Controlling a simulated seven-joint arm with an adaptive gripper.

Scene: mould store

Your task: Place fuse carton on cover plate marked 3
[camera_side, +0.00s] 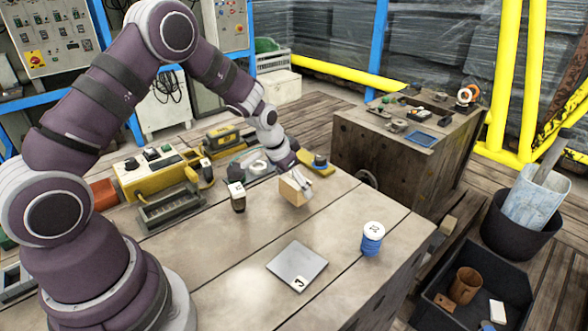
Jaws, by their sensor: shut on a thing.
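The fuse carton (291,192) is a small tan box, tilted in the picture, near the back middle of the table. My gripper (301,185) is shut on it. I cannot tell whether the carton's underside touches the table. A square grey cover plate (297,262) lies flat on the table, in front of the carton and apart from it. It has a small white label with a dark mark at its front corner, too small to read surely. The plate's top is otherwise bare.
A blue spool (372,240) with a white top stands right of the plate. A dark block with a white label (237,196) stands left of the carton. A yellow control box (150,175) and other gear crowd the back left. The table between carton and plate is clear.

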